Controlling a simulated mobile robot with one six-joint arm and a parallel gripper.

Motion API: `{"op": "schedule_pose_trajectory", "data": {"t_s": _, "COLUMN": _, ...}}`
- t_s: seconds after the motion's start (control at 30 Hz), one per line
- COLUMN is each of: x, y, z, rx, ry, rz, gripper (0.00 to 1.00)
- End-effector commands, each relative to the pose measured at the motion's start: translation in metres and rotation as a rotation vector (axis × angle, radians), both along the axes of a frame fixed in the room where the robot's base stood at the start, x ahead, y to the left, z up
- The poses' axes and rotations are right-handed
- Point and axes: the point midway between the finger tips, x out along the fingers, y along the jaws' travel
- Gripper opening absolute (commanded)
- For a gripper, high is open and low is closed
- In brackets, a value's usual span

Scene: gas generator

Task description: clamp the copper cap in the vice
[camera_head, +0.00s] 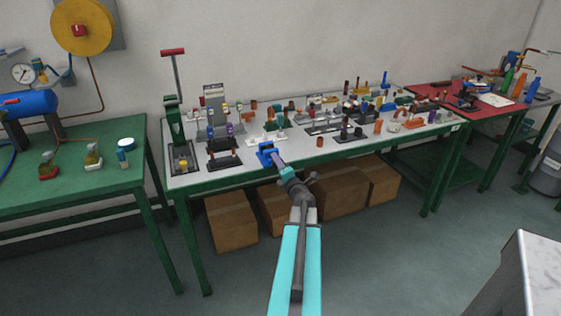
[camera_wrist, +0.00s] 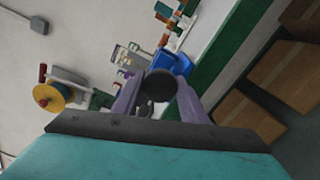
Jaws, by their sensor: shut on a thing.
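My gripper (camera_head: 273,155) reaches to the front edge of the grey-topped bench, right at the blue vice (camera_head: 264,151). In the wrist view its two purple-grey fingers (camera_wrist: 160,95) are shut on a dark round piece (camera_wrist: 159,85). The piece looks dark grey, and I cannot tell if it is the copper cap. The blue vice (camera_wrist: 174,63) shows just beyond the piece, partly hidden by it. I cannot tell if the piece touches the vice or sits between its jaws.
The grey bench (camera_head: 216,173) holds many small parts and racks behind the vice. A tall press with a red handle (camera_head: 172,51) stands at its left end. Cardboard boxes (camera_head: 231,222) lie beneath. A green table (camera_head: 85,197) stands left, and a red-topped one (camera_head: 418,88) right.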

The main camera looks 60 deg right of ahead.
Motion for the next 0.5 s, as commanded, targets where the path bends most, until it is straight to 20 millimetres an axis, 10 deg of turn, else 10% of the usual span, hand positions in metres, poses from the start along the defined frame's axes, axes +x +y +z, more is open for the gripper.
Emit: {"op": "schedule_pose_trajectory", "data": {"t_s": 0.5, "x": 0.0008, "y": 0.0012, "z": -0.0001, "rx": 0.354, "ry": -0.254, "rz": 0.002, "gripper": 0.17}}
